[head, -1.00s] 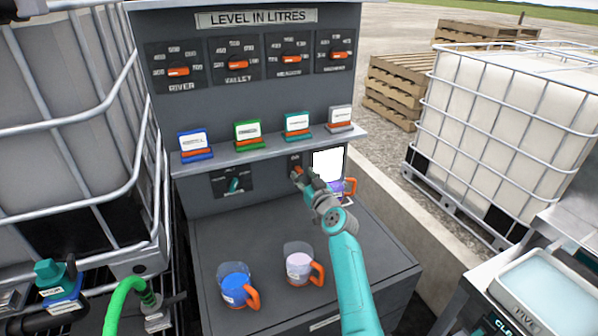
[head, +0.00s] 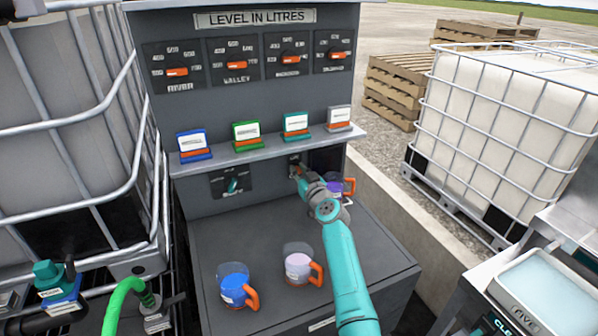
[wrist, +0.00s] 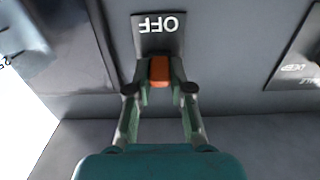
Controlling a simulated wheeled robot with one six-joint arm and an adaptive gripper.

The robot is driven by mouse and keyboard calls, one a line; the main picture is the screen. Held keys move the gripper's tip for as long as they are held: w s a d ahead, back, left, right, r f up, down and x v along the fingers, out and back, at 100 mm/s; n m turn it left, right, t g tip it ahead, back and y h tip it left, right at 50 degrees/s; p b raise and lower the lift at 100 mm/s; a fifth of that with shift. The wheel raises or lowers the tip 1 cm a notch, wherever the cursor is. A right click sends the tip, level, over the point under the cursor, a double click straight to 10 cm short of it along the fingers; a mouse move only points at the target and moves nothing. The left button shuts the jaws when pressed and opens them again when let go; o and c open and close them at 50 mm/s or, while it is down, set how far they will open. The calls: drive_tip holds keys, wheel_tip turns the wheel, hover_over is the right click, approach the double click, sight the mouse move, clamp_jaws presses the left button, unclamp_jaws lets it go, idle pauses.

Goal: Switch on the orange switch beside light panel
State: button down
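The orange switch (wrist: 159,70) shows in the wrist view below an upside-down "OFF" label (wrist: 158,25). My gripper (wrist: 159,84) has one fingertip close on each side of the switch, with little or no gap, and looks shut on it. In the head view my gripper (head: 302,178) reaches the console wall at the small switch plate (head: 294,160), which it partly hides. The light panel (head: 325,160) just right of the switch is dark. Its lower part is behind my gripper and a mug.
A blue mug (head: 232,288) and a pale mug (head: 297,267) stand on the console top, and a purple mug (head: 334,185) stands close right of my gripper. A shelf (head: 265,153) with several coloured cards overhangs the switch. A teal knob (head: 233,186) is to the left.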

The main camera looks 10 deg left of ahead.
drive_tip(key=shift+a+r+g, duration=0.2)
drive_tip(key=shift+g, duration=0.3)
drive_tip(key=shift+r, duration=0.1)
drive_tip(key=shift+r+g+h, duration=0.15)
drive_tip(key=shift+g+h, duration=0.35)
drive_tip(key=shift+g, duration=0.1)
drive_tip(key=shift+w+h, duration=0.1)
drive_tip(key=shift+h, duration=0.2)
drive_tip(key=c, duration=1)
unclamp_jaws()
drive_tip(key=shift+c, duration=0.2)
drive_tip(key=shift+d, duration=0.15)
